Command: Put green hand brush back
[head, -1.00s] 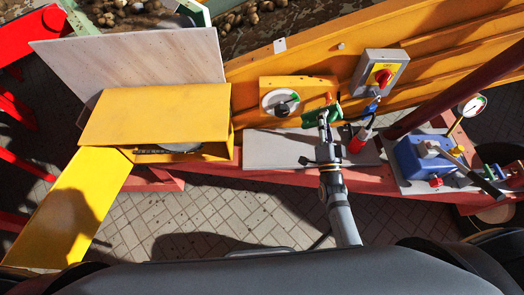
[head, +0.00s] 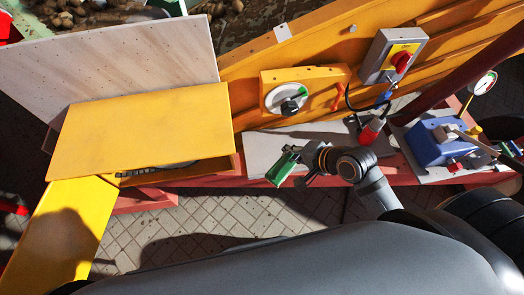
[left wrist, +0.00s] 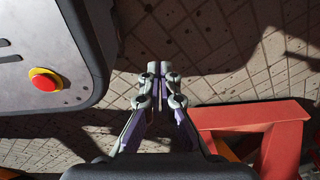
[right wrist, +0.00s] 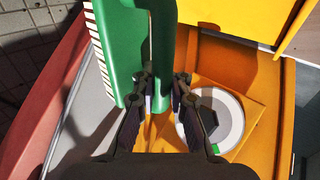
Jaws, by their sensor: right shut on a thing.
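The green hand brush (head: 282,168) is in my right gripper (head: 294,158), held above the front edge of the grey plate in the head view. In the right wrist view the gripper's two fingers (right wrist: 163,82) are shut on the green handle (right wrist: 163,45), and the brush body with pale bristles (right wrist: 112,50) lies to the left of it. My left gripper (left wrist: 160,68) shows only in the left wrist view. Its fingertips are together with nothing between them, above the paved floor.
The grey plate (head: 262,150) lies on the red beam. Behind it are an orange box with a rotary dial (head: 287,98) and a switch box (head: 393,56). A red plug (head: 371,130) and a blue device (head: 436,142) stand to the right. A yellow box (head: 150,125) is at left.

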